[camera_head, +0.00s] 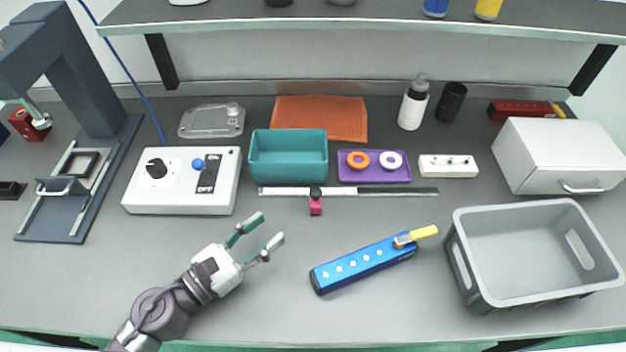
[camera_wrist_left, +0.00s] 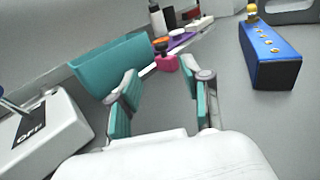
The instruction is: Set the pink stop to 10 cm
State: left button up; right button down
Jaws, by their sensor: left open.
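The pink stop (camera_head: 316,207) sits on a thin rail (camera_head: 390,191) that lies left to right in front of the teal bin. A dark slider piece sits on the rail just behind the stop's pink block. The rail's scale marks are too small to read. My left gripper (camera_head: 262,238) is open and empty, in front and to the left of the stop, apart from it. In the left wrist view the pink stop (camera_wrist_left: 167,63) shows beyond and between the open fingers (camera_wrist_left: 163,98), partly against the rail. My right gripper is in neither view.
The teal bin (camera_head: 289,180) stands right behind the rail, with a purple tray (camera_head: 375,175) beside it. A white switch box (camera_head: 181,207) is left of the rail. A blue block with a yellow end (camera_head: 365,265) and a grey crate (camera_head: 520,301) lie to the right.

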aim_at(311, 195)
pick_arm(q)
jog(key=p+x, duration=0.1)
jog(key=x, duration=0.1)
jog(key=p+x, duration=0.1)
jog(key=x, duration=0.1)
jog(key=p+x, duration=0.1)
jog(key=x, duration=0.1)
jog(key=shift+s+r, duration=0.1)
jog(key=shift+r, duration=0.3)
jog(key=x, duration=0.2)
jog(key=p+x, duration=0.1)
jog(key=x, duration=0.2)
jog(key=p+x, duration=0.1)
jog(key=x, duration=0.1)
jog(key=shift+d+f, duration=0.25)
jog(key=shift+f, duration=0.1)
jog(key=shift+w, duration=0.2)
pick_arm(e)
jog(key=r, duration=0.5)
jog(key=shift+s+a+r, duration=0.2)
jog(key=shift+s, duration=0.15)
pick_arm(q)
grip_shut()
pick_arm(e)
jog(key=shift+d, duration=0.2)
pick_arm(q)
jog(key=shift+a+f, duration=0.1)
jog(key=shift+a, duration=0.05)
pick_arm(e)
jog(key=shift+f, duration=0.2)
